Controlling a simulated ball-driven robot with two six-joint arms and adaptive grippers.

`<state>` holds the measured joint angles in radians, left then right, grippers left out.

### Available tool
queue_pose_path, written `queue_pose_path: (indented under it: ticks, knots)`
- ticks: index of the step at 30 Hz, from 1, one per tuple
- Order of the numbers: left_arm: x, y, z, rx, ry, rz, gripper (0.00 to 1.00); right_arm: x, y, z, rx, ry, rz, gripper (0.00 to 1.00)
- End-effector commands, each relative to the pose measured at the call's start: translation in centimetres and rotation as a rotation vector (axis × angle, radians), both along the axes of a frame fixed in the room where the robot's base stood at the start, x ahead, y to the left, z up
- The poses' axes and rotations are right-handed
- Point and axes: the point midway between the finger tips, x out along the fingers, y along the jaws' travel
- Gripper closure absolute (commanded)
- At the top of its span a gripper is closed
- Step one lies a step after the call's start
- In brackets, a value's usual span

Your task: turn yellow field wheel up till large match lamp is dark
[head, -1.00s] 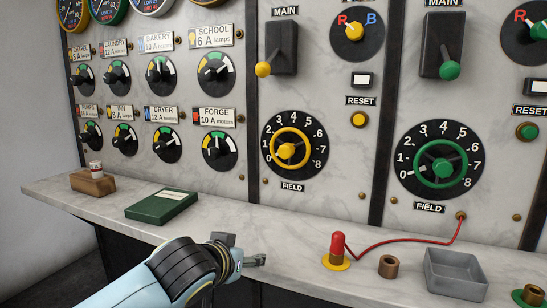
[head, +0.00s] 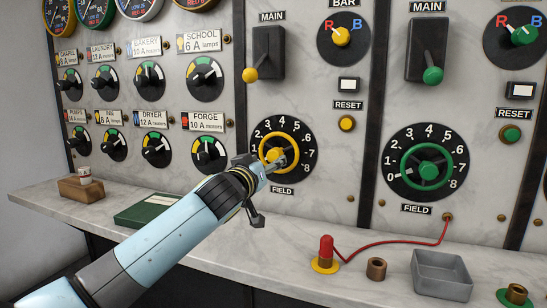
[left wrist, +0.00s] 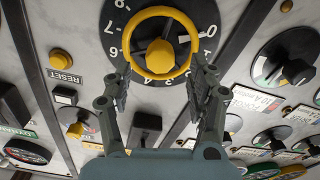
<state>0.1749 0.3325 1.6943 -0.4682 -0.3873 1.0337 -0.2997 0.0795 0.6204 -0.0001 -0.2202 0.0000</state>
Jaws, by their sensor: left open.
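The yellow field wheel (head: 273,154) sits on a black dial numbered from 0 to 8, above a FIELD label. In the left wrist view the wheel (left wrist: 160,54) is straight ahead, with a pale mark on its rim side toward the 0. Whether either touches the rim I cannot tell. No lamp is labelled as the match lamp; my right gripper is out of view.
The green field wheel (head: 428,165) is to the right. Above the yellow wheel are a RESET button (head: 347,124), a white-faced rectangular lamp (head: 349,85) and a yellow-knobbed MAIN lever (head: 266,53). A grey tray (head: 441,276) and a red-capped plug with a cable (head: 326,247) are on the shelf.

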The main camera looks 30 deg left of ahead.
Motion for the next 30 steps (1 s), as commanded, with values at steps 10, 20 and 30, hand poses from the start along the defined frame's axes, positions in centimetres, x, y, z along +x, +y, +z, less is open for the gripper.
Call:
queue_pose_path:
  ticks: [10,20,30]
  knots:
    - [4.5,1.1,0.0,0.0,0.001,0.001,0.42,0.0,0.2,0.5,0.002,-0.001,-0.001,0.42]
    - [4.7,1.1,-0.1,0.0,0.002,0.0,0.44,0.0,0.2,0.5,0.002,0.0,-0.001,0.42]
    - [4.7,1.1,-0.1,0.0,0.002,0.0,0.89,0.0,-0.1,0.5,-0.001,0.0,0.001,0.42]
